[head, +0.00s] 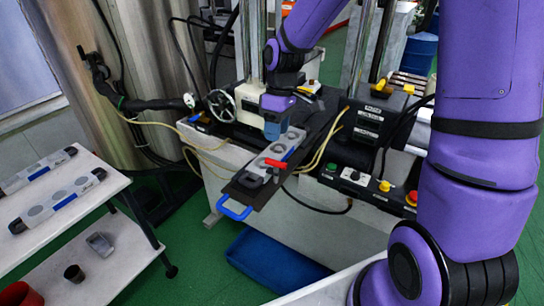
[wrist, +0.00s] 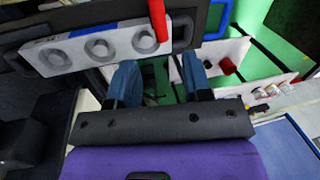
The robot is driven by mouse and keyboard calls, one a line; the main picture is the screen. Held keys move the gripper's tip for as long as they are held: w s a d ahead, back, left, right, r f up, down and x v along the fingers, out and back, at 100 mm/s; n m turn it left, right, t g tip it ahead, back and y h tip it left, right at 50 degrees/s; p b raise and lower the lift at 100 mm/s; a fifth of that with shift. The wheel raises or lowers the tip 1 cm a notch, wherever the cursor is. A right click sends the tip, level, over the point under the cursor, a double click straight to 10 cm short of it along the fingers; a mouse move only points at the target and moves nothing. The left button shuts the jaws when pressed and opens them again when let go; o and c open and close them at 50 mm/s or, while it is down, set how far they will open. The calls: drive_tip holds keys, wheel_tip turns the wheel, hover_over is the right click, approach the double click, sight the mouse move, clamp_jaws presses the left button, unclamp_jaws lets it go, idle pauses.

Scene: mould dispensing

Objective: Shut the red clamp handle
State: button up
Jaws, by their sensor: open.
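The red clamp handle (head: 275,163) lies on top near the front end of a pale grey mould (head: 290,142) with round cavities. In the wrist view the handle (wrist: 157,18) is a red bar crossing the mould (wrist: 70,54) near its right end. My gripper (head: 272,130) is above and behind the handle in the head view, over the mould. In the wrist view the blue fingers of my gripper (wrist: 160,76) are apart, with nothing between them. The handle lies beyond the fingertips, roughly in line with the gap, and no contact shows.
The mould sits on a dark plate (head: 248,192) with a blue pull handle (head: 234,210). A control box with buttons (head: 352,178) stands to the right. A white rack (head: 85,190) with other moulds is at left. A blue bin (head: 270,262) is on the floor.

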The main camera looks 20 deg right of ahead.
sight(276, 172)
drive_tip(key=f, duration=0.5)
drive_tip(key=s+a+f, duration=0.1)
drive_tip(key=f, duration=0.2)
drive_tip(key=shift+a+f, duration=0.1)
drive_tip(key=shift+s, duration=0.1)
drive_tip(key=shift+c, duration=0.2)
clamp_jaws()
